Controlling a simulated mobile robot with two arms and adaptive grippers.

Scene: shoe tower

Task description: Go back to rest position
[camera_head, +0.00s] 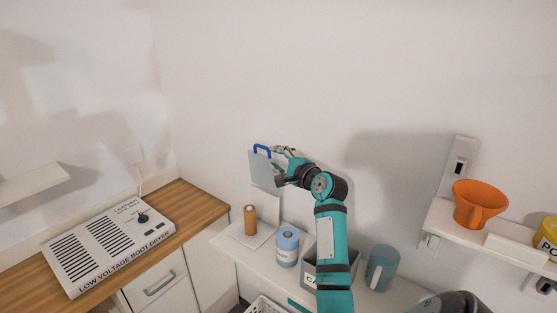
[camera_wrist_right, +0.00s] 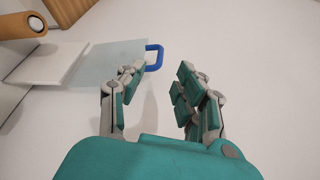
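My right gripper (camera_head: 279,163) is raised over the white shelf, near the back wall. In the right wrist view its fingers (camera_wrist_right: 160,78) are spread apart with nothing between them. Close to it is a thin grey-blue panel (camera_head: 262,172) with a blue handle (camera_head: 262,148). In the wrist view the panel (camera_wrist_right: 103,62) and handle (camera_wrist_right: 155,58) lie beyond the left finger, outside the gap; whether they touch that finger I cannot tell. My teal right arm reaches up from the bottom of the head view. My left gripper does not show.
Below the gripper, the white shelf (camera_head: 228,243) carries an orange-brown cylinder (camera_head: 250,220), a blue roll (camera_head: 287,246), a grey box (camera_head: 310,270) partly behind my arm, and a blue-grey mug (camera_head: 381,267). An orange cup (camera_head: 480,204) stands right. A boot dryer (camera_head: 108,243) lies left.

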